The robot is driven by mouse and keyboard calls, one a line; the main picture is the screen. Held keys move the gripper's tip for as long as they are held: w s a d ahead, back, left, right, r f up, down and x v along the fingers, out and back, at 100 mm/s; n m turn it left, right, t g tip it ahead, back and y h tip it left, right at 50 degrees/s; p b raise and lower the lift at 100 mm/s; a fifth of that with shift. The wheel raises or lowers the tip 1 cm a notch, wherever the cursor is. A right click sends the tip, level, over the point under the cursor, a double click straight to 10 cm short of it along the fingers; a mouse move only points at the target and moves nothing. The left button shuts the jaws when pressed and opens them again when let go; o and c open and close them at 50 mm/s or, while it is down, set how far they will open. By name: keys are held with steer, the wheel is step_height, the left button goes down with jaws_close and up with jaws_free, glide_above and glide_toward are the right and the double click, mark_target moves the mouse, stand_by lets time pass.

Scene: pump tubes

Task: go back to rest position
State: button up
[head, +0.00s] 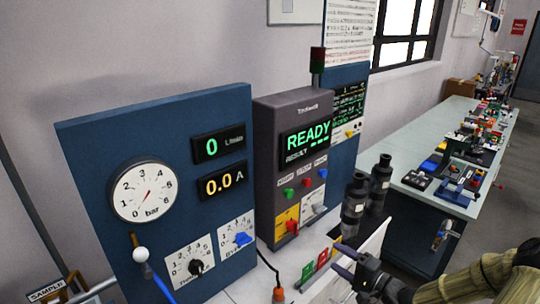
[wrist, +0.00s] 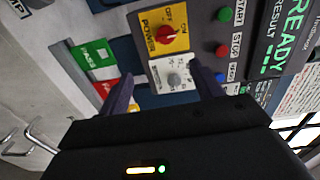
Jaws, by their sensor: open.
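My gripper (head: 342,262) is at the lower middle of the head view, in front of the tester and above the bench edge. Its two dark fingers also show in the wrist view (wrist: 162,90). They are apart, with nothing held between them. Past the fingertips is a white plate with a grey knob (wrist: 174,78) on the grey tester (head: 265,150). Beside it is the yellow power plate with a red knob (wrist: 167,34). I cannot tell whether a fingertip touches the panel. The tester's display (head: 307,138) reads READY.
A blue panel (head: 90,150) with a pressure gauge (head: 145,190) and displays reading 0 and 0.0 stands left. Two dark cylinders (head: 354,205) (head: 379,180) stand right of the tester. A green-and-red plate (head: 315,262) is near my gripper. A long cluttered bench (head: 400,158) runs behind right.

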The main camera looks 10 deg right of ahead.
steer(key=a+f+n+g+h, duration=0.4)
steer(key=s+a+r+n+g+h, duration=0.3)
steer(key=s+a+r, duration=0.1)
steer(key=s, duration=0.4)
steer(key=s+a+r+n+g+h, duration=0.3)
steer(key=s+r+g, duration=0.1)
steer(key=s, duration=0.4)
steer(key=shift+a+r+n+g, duration=0.25)
steer(key=shift+a+n+g, duration=0.05)
steer(key=shift+a+n, duration=0.1)
steer(key=shift+s, duration=0.1)
stand_by(0.9)
